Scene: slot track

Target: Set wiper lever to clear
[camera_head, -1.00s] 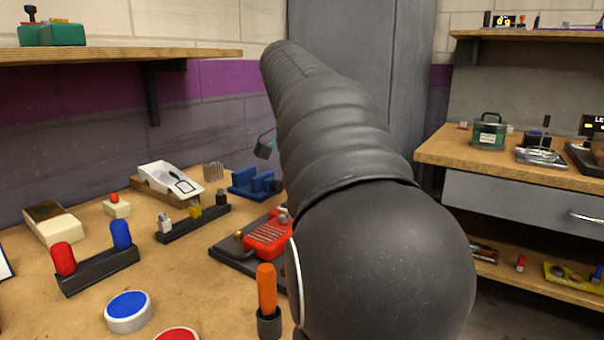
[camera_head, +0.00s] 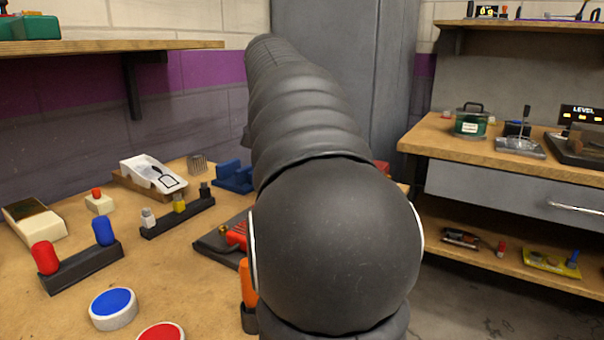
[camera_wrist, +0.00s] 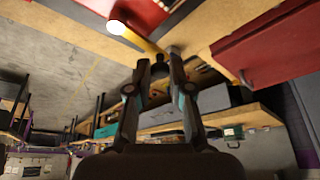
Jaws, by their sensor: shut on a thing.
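In the wrist view, my gripper (camera_wrist: 158,62) has its two fingertips close together on a small dark part. A yellow bar (camera_wrist: 140,41) with a bright, pale round end (camera_wrist: 117,27) runs down to the fingertips. It looks like the lever, but I cannot read any marking or its setting. A red surface (camera_wrist: 138,8) lies behind the bar. In the head view, my arm covers the gripper and whatever it holds. Part of a red device (camera_head: 236,238) on a dark base shows left of the arm.
On the left bench stand a white sloped panel (camera_head: 152,174), a blue round button (camera_head: 113,306), a red round button (camera_head: 161,333) and an orange handle (camera_head: 248,284) close beside my arm. The right bench holds a green pot (camera_head: 470,123) and a lit LEVEL display (camera_head: 582,114).

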